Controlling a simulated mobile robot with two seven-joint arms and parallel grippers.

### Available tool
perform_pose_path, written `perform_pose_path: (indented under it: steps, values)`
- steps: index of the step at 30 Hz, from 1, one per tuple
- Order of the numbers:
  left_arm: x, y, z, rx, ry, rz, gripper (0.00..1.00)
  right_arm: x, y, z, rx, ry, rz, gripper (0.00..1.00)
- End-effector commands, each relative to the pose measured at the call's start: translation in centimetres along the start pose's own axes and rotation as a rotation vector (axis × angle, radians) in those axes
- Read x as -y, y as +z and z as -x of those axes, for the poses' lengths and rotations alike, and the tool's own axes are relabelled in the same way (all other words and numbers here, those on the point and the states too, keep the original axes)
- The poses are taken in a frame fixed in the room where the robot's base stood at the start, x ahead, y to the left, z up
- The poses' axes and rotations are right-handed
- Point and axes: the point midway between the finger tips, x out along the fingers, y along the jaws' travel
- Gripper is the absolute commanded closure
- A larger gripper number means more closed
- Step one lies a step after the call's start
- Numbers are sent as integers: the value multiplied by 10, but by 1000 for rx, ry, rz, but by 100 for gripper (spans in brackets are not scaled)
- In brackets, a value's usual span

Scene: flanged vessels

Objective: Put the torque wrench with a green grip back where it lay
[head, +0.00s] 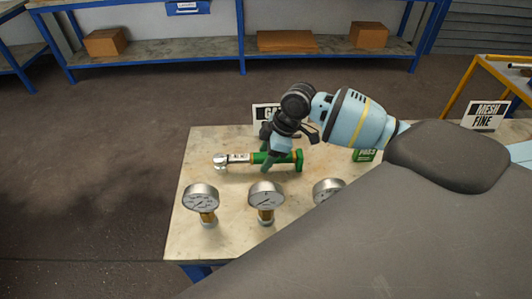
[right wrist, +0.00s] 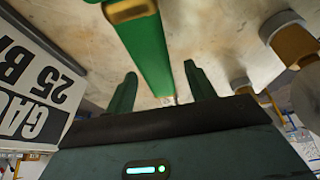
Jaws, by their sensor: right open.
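The torque wrench with a green grip (head: 285,157) lies across the pale table, its metal head (head: 221,160) to the left and its green end to the right. My right gripper (head: 268,162) is over the wrench, pointing down at it. In the right wrist view, the green grip (right wrist: 146,48) runs between the two separated fingers of the right gripper (right wrist: 160,82), with gaps visible on both sides. The right gripper is open. It hides part of the wrench in the head view. My left gripper is not in view.
Three round gauges (head: 266,196) stand along the table's front, the right one partly hidden by my arm. A sign (head: 266,113) stands behind the wrench, close to the gripper. A green box (head: 364,155) is to the right.

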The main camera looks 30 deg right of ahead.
Motion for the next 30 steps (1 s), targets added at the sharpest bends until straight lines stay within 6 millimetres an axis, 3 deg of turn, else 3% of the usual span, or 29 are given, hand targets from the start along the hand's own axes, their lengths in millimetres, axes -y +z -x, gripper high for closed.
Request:
perform_pose_path:
  steps: [16,30]
  values:
    - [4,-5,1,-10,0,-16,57,-1,-1,72,-4,4,2,46]
    - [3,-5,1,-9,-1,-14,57,-1,-1,80,-4,3,1,46]
